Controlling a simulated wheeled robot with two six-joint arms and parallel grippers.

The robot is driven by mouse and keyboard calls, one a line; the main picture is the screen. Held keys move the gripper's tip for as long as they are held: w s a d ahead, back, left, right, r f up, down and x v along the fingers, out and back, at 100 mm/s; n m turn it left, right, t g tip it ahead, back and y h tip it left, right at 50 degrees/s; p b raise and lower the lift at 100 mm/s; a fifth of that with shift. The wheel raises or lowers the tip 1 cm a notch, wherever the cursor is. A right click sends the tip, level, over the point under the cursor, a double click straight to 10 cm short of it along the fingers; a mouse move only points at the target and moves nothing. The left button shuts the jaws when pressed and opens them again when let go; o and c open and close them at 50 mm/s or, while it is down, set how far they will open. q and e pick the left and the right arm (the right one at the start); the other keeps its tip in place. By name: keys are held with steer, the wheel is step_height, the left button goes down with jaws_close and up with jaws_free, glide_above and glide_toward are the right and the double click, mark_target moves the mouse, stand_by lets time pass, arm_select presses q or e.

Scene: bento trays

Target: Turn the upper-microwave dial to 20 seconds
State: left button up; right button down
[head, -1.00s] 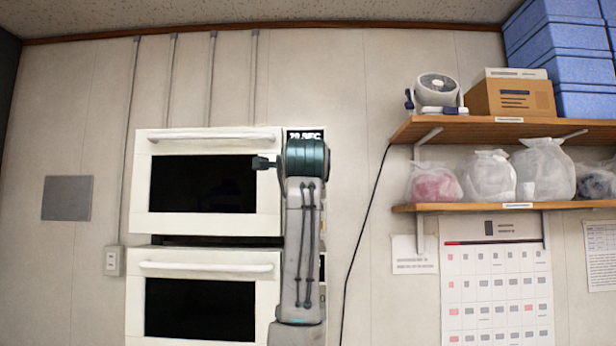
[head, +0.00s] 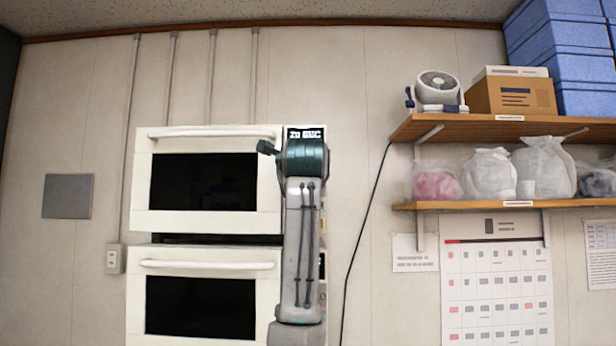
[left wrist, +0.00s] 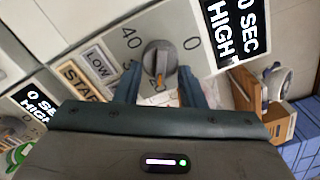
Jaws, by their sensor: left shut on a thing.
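The upper microwave (head: 142,190) is white with a dark window, and its door is closed. Its black display (head: 307,133) shows above my wrist and seems to read 20 SEC. In the left wrist view the grey dial (left wrist: 158,56) has an orange mark pointing down in the picture, near a partly hidden number that looks like 20; 40 and 0 stand to either side. My left gripper (left wrist: 160,78) is shut on the dial, one finger on each side. In the head view my left arm hides the dial and fingertips. My right gripper is not in view.
A lower microwave (head: 135,300) sits beneath, partly covered by my arm. START and LOW labels (left wrist: 95,60) are beside the dial. To the right, wooden shelves (head: 480,128) hold bags, a box and a fan, above a calendar (head: 495,290). A black cable (head: 367,230) hangs between.

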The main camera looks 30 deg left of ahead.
arm_select(q)
steer(key=shift+f, duration=0.15)
steer(key=o, duration=1)
steer(key=shift+c, duration=0.2)
steer(key=shift+o, duration=0.2)
steer(key=shift+d, duration=0.1)
steer(key=b+v, duration=0.4)
steer(key=v, duration=0.6)
steer(key=shift+s+d, duration=0.25)
